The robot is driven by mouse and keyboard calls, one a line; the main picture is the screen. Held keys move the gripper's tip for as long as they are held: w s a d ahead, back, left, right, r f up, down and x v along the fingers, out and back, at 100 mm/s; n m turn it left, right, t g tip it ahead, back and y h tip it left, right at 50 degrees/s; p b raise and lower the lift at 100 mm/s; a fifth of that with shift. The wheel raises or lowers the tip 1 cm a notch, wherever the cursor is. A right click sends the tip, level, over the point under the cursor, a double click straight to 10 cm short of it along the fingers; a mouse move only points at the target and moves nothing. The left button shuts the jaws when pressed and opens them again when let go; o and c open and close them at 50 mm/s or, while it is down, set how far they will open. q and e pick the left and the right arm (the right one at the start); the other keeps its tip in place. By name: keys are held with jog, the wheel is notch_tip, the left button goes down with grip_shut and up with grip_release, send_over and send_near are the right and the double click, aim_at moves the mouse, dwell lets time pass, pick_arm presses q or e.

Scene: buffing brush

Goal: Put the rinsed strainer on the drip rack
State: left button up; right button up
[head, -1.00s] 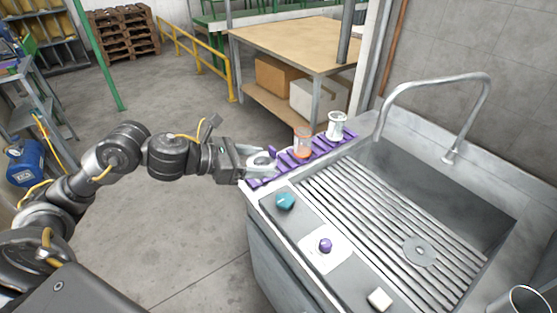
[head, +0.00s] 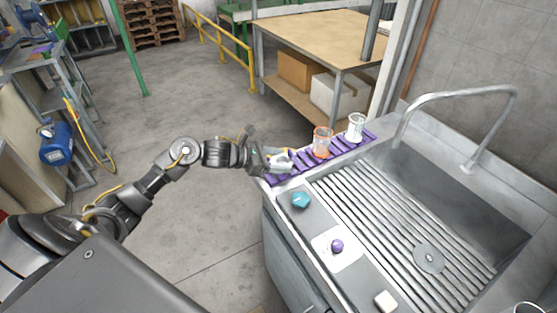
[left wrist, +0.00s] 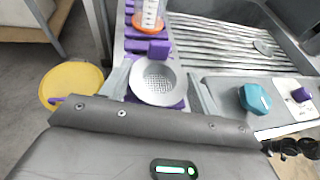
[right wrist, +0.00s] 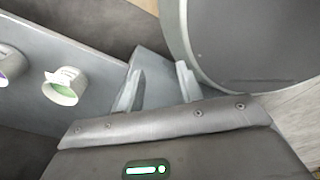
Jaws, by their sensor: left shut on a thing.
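The strainer (left wrist: 157,80), a pale grey cup with a mesh bottom, sits between the fingers of my left gripper (left wrist: 160,92). In the head view my left gripper (head: 284,163) is at the near left end of the purple drip rack (head: 345,147), and the strainer (head: 280,160) shows only in part. The left wrist view shows purple rack parts around the strainer; I cannot tell whether it touches the rack. My right gripper (right wrist: 158,88) shows only in its wrist view, with fingers apart and nothing visible between them.
An orange-based clear cup (head: 321,143) and a white-rimmed one (head: 356,128) stand on the rack. A teal item (head: 301,200), a purple knob (head: 337,246) and a white block (head: 385,301) lie along the counter. The sink (head: 440,185) has a tall faucet (head: 490,92).

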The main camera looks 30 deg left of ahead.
pick_arm(q)
jog(key=shift+f, duration=0.5)
pick_arm(e)
jog(key=shift+r, duration=0.4)
jog(key=shift+d+f, duration=0.1)
pick_arm(q)
jog(key=shift+f, duration=0.2)
jog(key=o, duration=1)
pick_arm(e)
jog(key=shift+s+f, duration=0.1)
jog(key=shift+f, duration=0.05)
pick_arm(q)
jog(key=shift+r, duration=0.1)
